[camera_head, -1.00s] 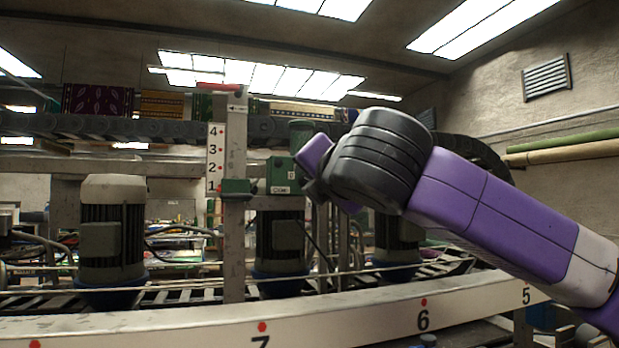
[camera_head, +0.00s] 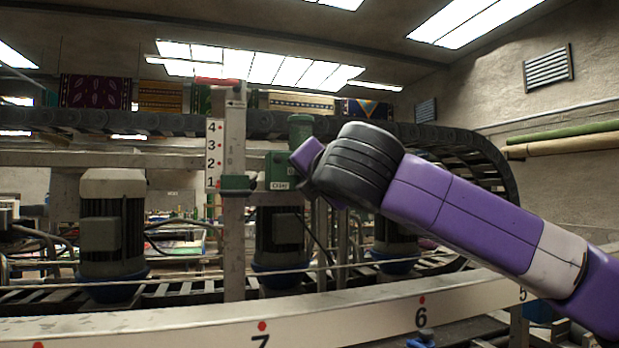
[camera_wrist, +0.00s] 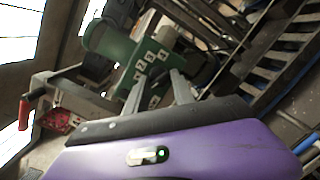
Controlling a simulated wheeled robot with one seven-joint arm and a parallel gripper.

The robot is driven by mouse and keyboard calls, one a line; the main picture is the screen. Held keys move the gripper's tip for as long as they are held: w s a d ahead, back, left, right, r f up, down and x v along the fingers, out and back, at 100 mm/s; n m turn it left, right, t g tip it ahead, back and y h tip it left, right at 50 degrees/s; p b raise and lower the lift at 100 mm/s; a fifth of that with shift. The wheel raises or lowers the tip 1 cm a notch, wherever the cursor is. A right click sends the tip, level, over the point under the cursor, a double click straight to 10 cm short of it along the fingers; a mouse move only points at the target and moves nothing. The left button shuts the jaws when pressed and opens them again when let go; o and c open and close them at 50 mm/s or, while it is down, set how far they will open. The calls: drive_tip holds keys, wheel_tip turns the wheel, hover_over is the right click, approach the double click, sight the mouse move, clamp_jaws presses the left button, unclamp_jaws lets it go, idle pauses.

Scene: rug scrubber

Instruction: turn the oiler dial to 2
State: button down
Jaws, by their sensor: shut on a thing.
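The oiler is a green box (camera_head: 279,172) with a green cylinder (camera_head: 300,128) on top, beside the upright post in the head view. In the wrist view the green oiler body (camera_wrist: 112,42) is ahead of my gripper, with a row of white number tags (camera_wrist: 150,57) on it. My gripper (camera_wrist: 157,74) reaches its two grey fingers to the oiler just below these tags and is shut on the dial. The dial is mostly hidden between the fingers, and I cannot read its setting. In the head view my purple and black wrist hides the fingers.
A grey post (camera_head: 234,240) with a white scale (camera_head: 214,155) marked 1 to 4 stands left of the oiler. Grey motors (camera_head: 112,225) stand below and beside it. A white numbered rail (camera_head: 340,318) crosses the front. A red handle (camera_wrist: 24,112) shows in the wrist view.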

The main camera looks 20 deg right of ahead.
drive_tip(key=shift+m, duration=0.4)
drive_tip(key=shift+r+m+g+y, duration=0.2)
drive_tip(key=shift+m+g+y, duration=0.1)
drive_tip(key=shift+m, duration=2.75)
drive_tip(key=shift+r+m+g+y, duration=0.2)
drive_tip(key=shift+m+y, duration=0.1)
drive_tip(key=shift+m, duration=2.75)
drive_tip(key=shift+d, duration=0.1)
drive_tip(key=c, duration=1.1)
unclamp_jaws()
drive_tip(key=shift+f, duration=0.1)
